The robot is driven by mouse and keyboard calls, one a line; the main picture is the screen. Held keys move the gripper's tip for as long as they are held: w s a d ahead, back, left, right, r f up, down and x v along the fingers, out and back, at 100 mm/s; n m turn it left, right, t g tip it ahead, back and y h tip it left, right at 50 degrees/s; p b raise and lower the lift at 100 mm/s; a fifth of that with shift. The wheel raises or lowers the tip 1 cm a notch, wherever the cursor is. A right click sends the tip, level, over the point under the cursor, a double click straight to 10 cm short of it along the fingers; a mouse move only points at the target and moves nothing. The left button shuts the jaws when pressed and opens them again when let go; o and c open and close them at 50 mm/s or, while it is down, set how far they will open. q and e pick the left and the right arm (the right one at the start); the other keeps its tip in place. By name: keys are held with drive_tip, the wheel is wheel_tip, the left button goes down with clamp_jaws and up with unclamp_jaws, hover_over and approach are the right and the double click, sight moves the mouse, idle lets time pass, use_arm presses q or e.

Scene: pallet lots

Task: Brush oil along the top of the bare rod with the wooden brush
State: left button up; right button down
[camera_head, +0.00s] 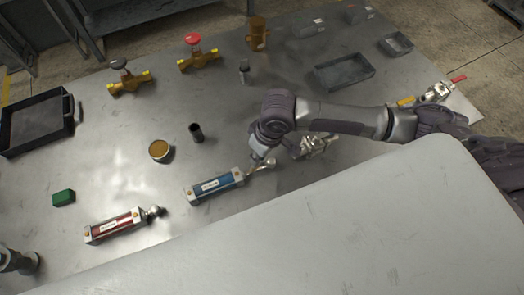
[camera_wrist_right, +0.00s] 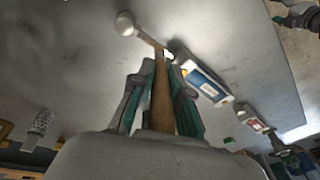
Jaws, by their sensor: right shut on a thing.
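My right gripper (camera_head: 262,156) is shut on the wooden brush (camera_wrist_right: 160,95), whose light-brown handle stands between the fingers in the wrist view. A blue cylinder (camera_head: 215,184) lies on the bench just left of the gripper; it also shows in the wrist view (camera_wrist_right: 207,84). Its bare rod (camera_head: 256,168) points right to a pale, rounded end (camera_wrist_right: 125,22). The brush's far end overlaps the rod in the wrist view; I cannot tell whether they touch. The bristles are not clear. A round, golden-topped tin (camera_head: 160,150) stands left of the gripper.
A red cylinder (camera_head: 115,226) and green block (camera_head: 64,197) lie at the left. A dark cup (camera_head: 196,132) stands near the tin. Brass valves (camera_head: 198,54), trays (camera_head: 344,72) and a metal clamp (camera_head: 437,92) stand farther back. A pale panel (camera_head: 330,230) covers the front right.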

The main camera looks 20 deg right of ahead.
idle(0.3)
drive_tip(key=shift+a+p, duration=0.5)
drive_tip(key=shift+a, duration=0.45)
drive_tip(key=shift+d, duration=0.2)
drive_tip(key=shift+d+p, duration=0.5)
drive_tip(key=shift+d, duration=0.3)
drive_tip(key=shift+d+r+p, duration=0.1)
drive_tip(key=shift+d+p, duration=0.45)
drive_tip(key=shift+d, duration=0.3)
drive_tip(key=shift+a, duration=0.15)
